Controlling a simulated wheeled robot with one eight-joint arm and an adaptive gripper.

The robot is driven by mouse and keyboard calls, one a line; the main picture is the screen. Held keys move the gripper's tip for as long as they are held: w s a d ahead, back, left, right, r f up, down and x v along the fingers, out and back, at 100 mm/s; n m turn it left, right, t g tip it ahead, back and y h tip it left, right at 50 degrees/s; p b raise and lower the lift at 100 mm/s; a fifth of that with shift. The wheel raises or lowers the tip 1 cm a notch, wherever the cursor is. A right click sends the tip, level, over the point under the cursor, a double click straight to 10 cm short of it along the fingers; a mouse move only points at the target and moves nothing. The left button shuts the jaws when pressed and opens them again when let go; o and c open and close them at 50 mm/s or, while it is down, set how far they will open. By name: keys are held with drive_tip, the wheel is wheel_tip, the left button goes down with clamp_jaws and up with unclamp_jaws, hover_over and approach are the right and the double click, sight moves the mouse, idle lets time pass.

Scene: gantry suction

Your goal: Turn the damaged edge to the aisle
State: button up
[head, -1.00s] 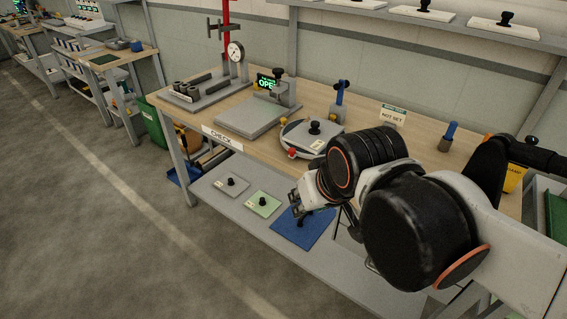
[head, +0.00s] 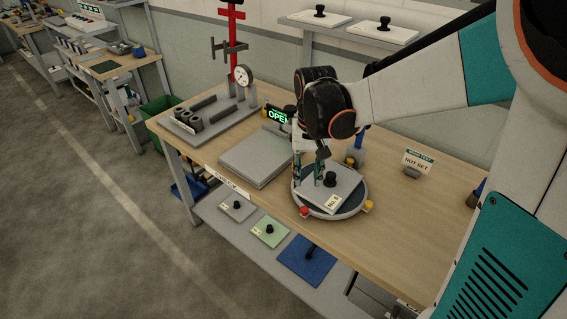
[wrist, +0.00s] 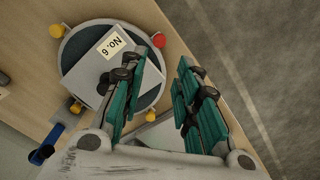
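A light square plate (head: 345,190) marked No. 6 lies on a round turntable (head: 361,203) on the bench. A black knob (head: 330,179) stands up from the plate. In the wrist view my gripper (wrist: 160,70) is open with nothing between the fingers. The plate (wrist: 85,75) is partly hidden there by one finger. I cannot make out a damaged edge.
A grey flat stand (head: 255,158) with a green OPEN display (head: 278,115) is left of the turntable. A NOT SET sign (head: 418,161) stands at right. A blue-handled tool (wrist: 50,140) is close to the turntable. Several knobbed plates lie on the lower shelf (head: 215,222).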

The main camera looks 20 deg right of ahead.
sight(304, 209)
wheel_tip(304, 209, down, 14)
drive_tip(key=b, duration=0.4)
drive_tip(key=shift+b, duration=0.4)
clamp_jaws()
